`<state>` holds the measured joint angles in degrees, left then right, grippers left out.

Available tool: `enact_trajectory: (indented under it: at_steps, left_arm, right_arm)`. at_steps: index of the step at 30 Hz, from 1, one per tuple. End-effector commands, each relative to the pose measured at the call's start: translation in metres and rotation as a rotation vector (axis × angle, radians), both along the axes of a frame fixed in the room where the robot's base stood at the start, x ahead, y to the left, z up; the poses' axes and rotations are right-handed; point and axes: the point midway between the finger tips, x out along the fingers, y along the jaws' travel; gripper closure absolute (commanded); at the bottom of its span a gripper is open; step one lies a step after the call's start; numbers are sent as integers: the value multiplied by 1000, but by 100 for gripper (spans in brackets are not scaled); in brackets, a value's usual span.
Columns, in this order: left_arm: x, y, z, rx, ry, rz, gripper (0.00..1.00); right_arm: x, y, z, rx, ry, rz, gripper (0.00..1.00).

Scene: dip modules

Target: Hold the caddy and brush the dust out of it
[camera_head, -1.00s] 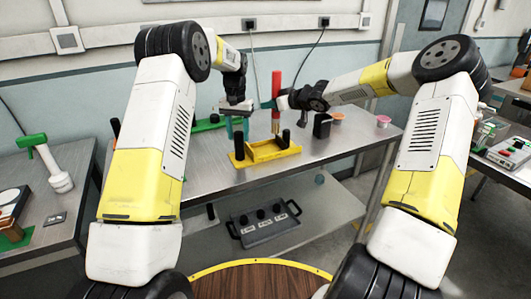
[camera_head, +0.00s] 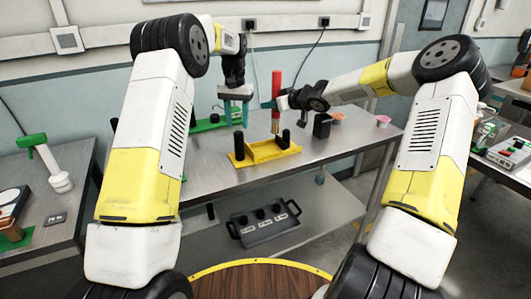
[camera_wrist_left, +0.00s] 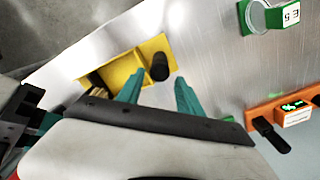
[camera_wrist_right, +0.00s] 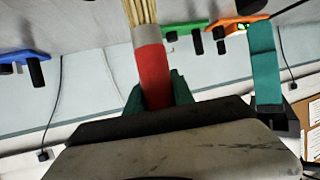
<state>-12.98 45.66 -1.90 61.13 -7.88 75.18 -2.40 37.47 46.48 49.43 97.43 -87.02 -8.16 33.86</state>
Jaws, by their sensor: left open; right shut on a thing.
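The yellow caddy (camera_head: 272,154) sits on the metal bench in the head view, with a black upright post at each end. It also shows in the left wrist view (camera_wrist_left: 127,70), with one black post (camera_wrist_left: 160,67). My left gripper (camera_head: 236,120) is open and empty, fingers down, above the caddy's left post and apart from it. My right gripper (camera_wrist_right: 155,92) is shut on the brush's red handle (camera_wrist_right: 152,75). The brush (camera_head: 276,88) is upright, with its tan bristles down over the back of the caddy. I cannot tell whether they touch it. Dust is too small to make out.
A green holder (camera_head: 207,123) stands behind the caddy. A black block (camera_head: 321,126), an orange bowl (camera_head: 337,116) and a pink cup (camera_head: 383,120) stand to its right. A dark tray (camera_head: 265,228) lies on the lower shelf.

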Motion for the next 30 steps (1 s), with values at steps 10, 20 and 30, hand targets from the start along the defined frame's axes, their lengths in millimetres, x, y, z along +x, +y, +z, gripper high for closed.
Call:
enact_trajectory:
  at_steps: [10,20,30]
  left_arm:
    - [1,0,28,-1,-2,0,57]
    - [0,0,37,0,0,0,57]
    - [0,0,37,0,0,0,57]
  right_arm:
    - [0,0,0,0,0,0,100]
    - [0,0,0,0,0,0,100]
    - [0,0,0,0,0,0,100]
